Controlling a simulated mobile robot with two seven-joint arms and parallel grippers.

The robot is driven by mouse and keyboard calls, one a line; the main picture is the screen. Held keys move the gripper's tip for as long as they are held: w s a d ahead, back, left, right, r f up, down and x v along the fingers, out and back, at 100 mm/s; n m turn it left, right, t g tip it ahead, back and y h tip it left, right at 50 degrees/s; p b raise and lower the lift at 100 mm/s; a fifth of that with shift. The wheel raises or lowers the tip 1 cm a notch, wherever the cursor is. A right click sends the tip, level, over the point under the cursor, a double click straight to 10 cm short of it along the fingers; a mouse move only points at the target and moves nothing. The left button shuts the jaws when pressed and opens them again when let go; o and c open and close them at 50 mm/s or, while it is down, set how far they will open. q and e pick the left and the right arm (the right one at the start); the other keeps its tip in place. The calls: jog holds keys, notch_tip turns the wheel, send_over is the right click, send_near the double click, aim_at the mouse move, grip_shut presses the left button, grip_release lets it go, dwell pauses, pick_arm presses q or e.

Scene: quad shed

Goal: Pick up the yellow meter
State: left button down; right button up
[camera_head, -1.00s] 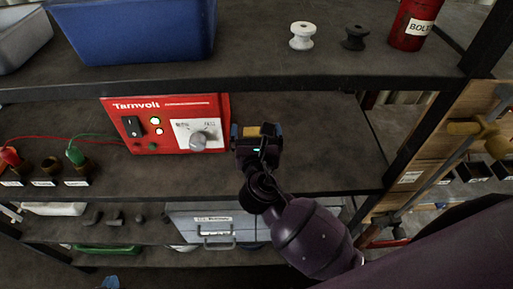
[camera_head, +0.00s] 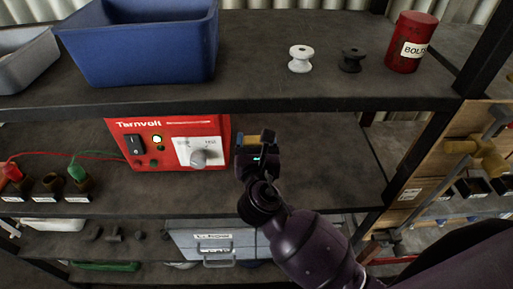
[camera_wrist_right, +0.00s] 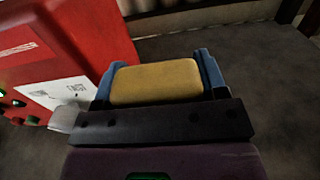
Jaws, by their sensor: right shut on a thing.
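The yellow meter (camera_wrist_right: 157,82) sits between the two blue-padded fingers of my right gripper (camera_wrist_right: 158,80) in the right wrist view. A finger touches each side of it, so the gripper is shut on it. In the head view the right gripper (camera_head: 257,143) is on the middle shelf's level, just right of the red Tarnvolt box, with a little of the yellow meter (camera_head: 256,138) showing. Most of the meter is hidden by the gripper. I cannot tell whether it touches the shelf. My left gripper is not in view.
The red Tarnvolt box (camera_head: 168,143), with a dial and switch, is close left of the gripper. The upper shelf (camera_head: 260,95) is overhead, bearing a blue bin (camera_head: 140,45), two spools and a red can (camera_head: 410,42). The middle shelf (camera_head: 330,175) is clear to the right.

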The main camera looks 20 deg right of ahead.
jog(key=b+v, duration=0.1)
jog(key=v, duration=1.7)
jog(key=shift+r, duration=0.3)
